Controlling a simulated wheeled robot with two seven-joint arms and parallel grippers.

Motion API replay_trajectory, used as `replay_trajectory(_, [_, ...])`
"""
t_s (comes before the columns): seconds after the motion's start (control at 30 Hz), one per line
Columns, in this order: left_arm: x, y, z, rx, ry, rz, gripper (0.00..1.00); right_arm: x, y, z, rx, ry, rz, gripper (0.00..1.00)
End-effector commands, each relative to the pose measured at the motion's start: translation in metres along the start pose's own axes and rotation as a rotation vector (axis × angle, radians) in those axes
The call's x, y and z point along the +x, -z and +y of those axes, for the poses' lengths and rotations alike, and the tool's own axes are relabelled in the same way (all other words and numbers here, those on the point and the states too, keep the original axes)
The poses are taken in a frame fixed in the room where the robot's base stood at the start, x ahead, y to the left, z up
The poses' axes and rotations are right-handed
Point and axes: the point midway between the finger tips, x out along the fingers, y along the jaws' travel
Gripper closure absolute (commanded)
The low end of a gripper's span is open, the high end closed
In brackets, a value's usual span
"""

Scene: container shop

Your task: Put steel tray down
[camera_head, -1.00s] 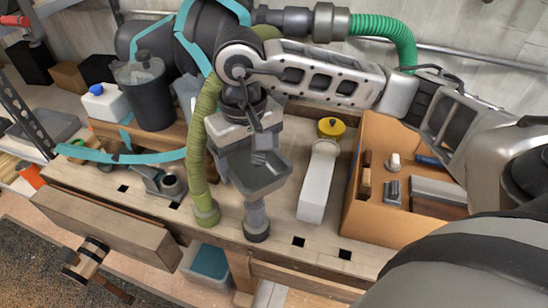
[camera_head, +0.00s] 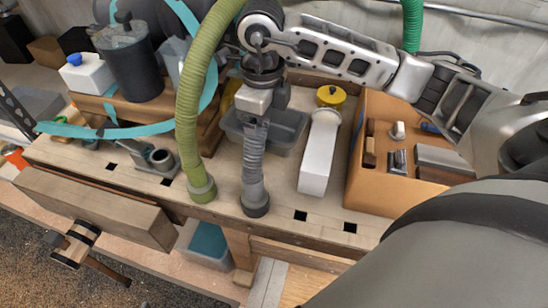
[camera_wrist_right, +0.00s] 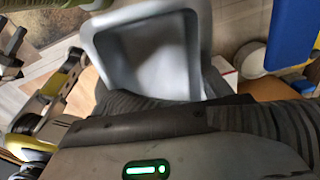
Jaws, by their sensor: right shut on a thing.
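The steel tray (camera_head: 292,124) is a grey, shallow rectangular pan over the back of the workbench in the head view. It looks roughly level, and a grey ribbed hose partly hides it. I cannot tell whether its underside touches the bench. My right gripper (camera_head: 260,103) is shut on the tray at its left part; the fingertips are mostly hidden. In the right wrist view the tray (camera_wrist_right: 150,50) shows its empty inside and raised rim. My left gripper is not in view.
The workbench (camera_head: 275,205) holds a white elongated block (camera_head: 320,155) with a yellow-topped round item (camera_head: 330,96) behind it. An orange-brown tool box (camera_head: 375,190) stands at right. The bench front has square holes.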

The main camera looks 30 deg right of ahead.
Motion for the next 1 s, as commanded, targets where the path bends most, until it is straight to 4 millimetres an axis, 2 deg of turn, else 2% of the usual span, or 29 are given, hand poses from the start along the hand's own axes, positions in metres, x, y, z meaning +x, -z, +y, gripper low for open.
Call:
replay_trajectory(0.3, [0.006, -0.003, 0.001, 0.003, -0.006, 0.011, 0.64, 0.021, 0.004, -0.015, 0.733, 0.003, 0.001, 0.52])
replay_trajectory(0.6, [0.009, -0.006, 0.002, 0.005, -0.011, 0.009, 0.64, 0.033, 0.008, -0.025, 1.268, 0.007, 0.002, 0.52])
replay_trajectory(0.83, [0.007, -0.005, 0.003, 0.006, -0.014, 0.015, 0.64, 0.043, 0.010, -0.029, 1.453, 0.010, 0.003, 0.52])
replay_trajectory(1.0, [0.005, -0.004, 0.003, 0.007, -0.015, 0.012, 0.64, 0.075, 0.011, -0.028, 1.462, 0.010, 0.007, 0.52])
